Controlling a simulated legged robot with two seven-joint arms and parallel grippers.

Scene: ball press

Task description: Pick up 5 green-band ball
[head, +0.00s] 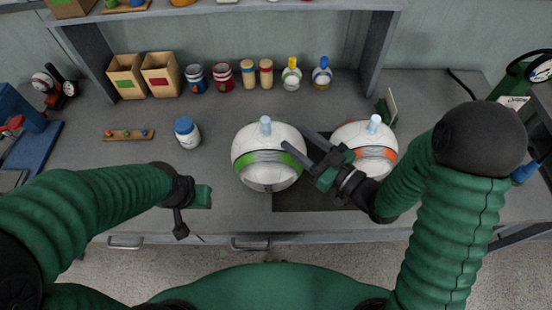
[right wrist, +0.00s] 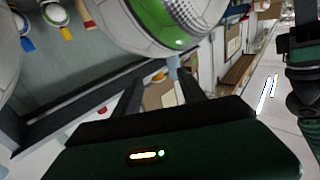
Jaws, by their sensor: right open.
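The green-band ball (head: 268,172) is a large white round body with a green band and a pale blue knob on top. It stands on the grey table in the middle of the head view. My right gripper (head: 296,140) is open, its two fingers pointing left at the ball's right side; contact cannot be told. In the right wrist view the green-banded ball (right wrist: 165,18) shows at the top, beyond the spread, empty fingers (right wrist: 160,92). My left gripper (head: 188,212) is left of the ball, near the table's front edge, apart from it; its jaw opening is unclear.
A similar orange-band ball (head: 367,136) stands close on the right, behind my right gripper. A dark mat (head: 300,200) lies below. A white jar with blue lid (head: 187,133) stands to the left. Bottles, cans and boxes line the back under a shelf (head: 230,8).

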